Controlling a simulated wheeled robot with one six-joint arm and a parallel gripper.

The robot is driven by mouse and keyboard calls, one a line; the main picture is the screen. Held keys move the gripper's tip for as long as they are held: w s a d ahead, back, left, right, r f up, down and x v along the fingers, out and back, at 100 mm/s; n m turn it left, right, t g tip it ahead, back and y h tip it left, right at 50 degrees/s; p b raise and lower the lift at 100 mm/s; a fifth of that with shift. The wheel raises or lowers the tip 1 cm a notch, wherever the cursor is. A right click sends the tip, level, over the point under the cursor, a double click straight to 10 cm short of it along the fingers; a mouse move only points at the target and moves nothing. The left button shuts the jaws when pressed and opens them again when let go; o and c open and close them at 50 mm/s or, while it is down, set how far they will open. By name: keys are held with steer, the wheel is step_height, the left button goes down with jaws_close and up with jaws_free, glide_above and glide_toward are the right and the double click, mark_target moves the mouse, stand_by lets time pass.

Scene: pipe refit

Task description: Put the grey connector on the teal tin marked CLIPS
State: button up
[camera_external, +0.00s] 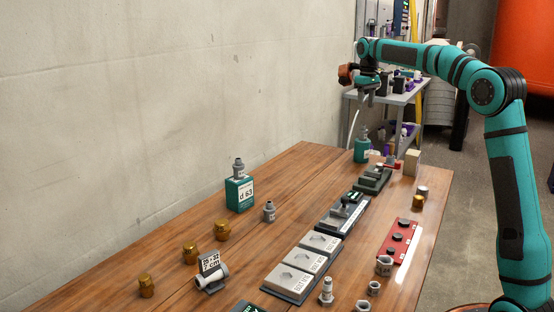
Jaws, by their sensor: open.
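A small teal tin (361,155) stands at the far end of the table; its label is too small to read. A grey connector (362,133) appears to stand upright on top of it. My gripper (369,101) is open and empty, pointing down above this tin and connector, apart from them. A larger teal tin (233,197) nearer the wall has a white label that seems to read "d 63". Another grey fitting (239,170) stands on that tin. I cannot read CLIPS on either tin.
On the wooden table (190,285) are a loose grey fitting (269,212), brass fittings (221,231), a tray of grey blocks (302,262), a red plate (401,242) and dark fixtures (345,209). A grey side table (399,97) stands behind. The table's left back is clear.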

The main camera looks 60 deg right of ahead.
steer(key=s+a+r+n+t+h, duration=0.1)
steer(key=s+a+r+t, duration=0.25)
steer(key=a, duration=0.65)
steer(key=s+a+r+t+h, duration=0.1)
steer(key=s+a+r+t, duration=0.2)
steer(key=a, duration=0.6)
steer(key=s+a+r+n+t+h, duration=0.1)
steer(key=s+a+r+t, duration=0.3)
steer(key=a, duration=0.6)
steer(key=s+a+f+t+y, duration=0.1)
steer(key=s+a+t, duration=0.2)
steer(key=s+a, duration=0.6)
steer(key=s+a+n+t+y, duration=0.1)
steer(key=s+a+t, duration=0.3)
steer(key=s+a, duration=0.5)
steer(key=s+y, duration=0.1)
steer(key=s, duration=0.3)
steer(key=shift+s+f+n, duration=0.2)
steer(key=shift+f+n, duration=0.1)
steer(key=shift+f, duration=0.05)
